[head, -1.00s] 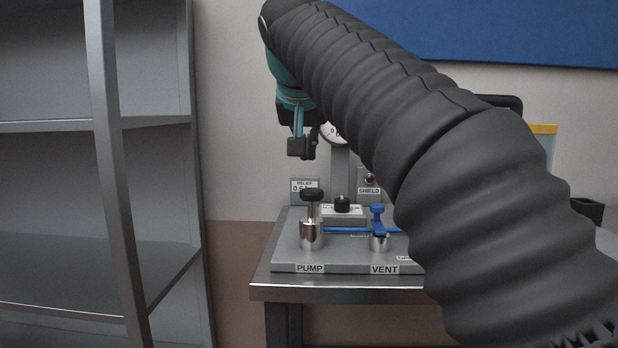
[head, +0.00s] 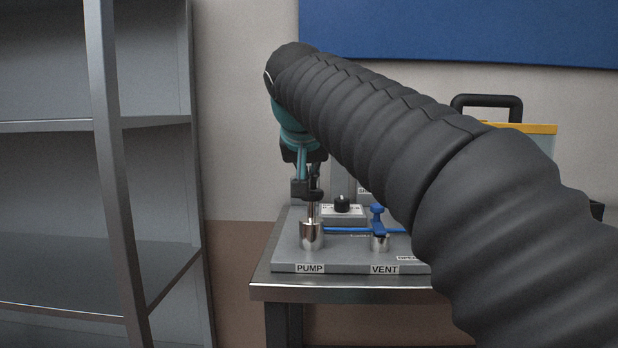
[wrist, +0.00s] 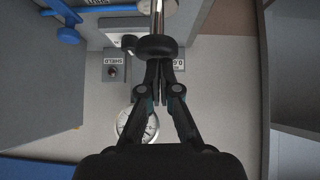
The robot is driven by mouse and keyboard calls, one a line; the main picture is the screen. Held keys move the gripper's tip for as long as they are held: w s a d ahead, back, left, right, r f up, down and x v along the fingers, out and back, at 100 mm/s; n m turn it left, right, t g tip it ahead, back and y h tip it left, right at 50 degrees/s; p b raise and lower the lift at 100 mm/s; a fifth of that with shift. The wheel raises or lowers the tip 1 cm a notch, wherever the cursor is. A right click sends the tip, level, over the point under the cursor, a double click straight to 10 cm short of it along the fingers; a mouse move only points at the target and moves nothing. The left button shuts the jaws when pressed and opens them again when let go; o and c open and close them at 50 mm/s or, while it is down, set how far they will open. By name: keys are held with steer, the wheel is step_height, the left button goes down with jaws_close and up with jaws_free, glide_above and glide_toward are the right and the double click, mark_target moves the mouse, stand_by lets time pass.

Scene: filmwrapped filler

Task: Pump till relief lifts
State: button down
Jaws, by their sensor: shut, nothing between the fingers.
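The pump (head: 311,235) stands at the left of a grey panel. Its bright rod is raised out of the cylinder, topped by a dark round knob, which also shows in the wrist view (wrist: 156,45). My gripper (head: 307,190) is shut and empty, its fingertips right at the knob; whether they touch it I cannot tell. It points at the knob in the wrist view (wrist: 156,64). The blue vent valve (head: 378,222) stands to the right. A round gauge (wrist: 136,122) shows in the wrist view, partly behind a finger; its reading is unclear. The relief label (wrist: 178,64) is partly covered.
A small black knob (head: 342,204) sits behind the pump. A shield label (wrist: 112,60) is beside a red lamp. Grey shelving (head: 150,240) stands left of the bench (head: 330,290). A case with a black handle (head: 487,101) is at right, partly behind my arm.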

steer(key=shift+f+b, duration=1.3)
steer(key=shift+f, duration=0.7)
step_height(320, 180, up, 4)
steer(key=p, duration=0.3)
steer(key=v, duration=1)
steer(key=shift+r, duration=0.25)
step_height(320, 180, up, 3)
steer(key=shift+s+a+r, duration=0.1)
steer(key=shift+s+r, duration=0.05)
steer(key=shift+r, duration=0.05)
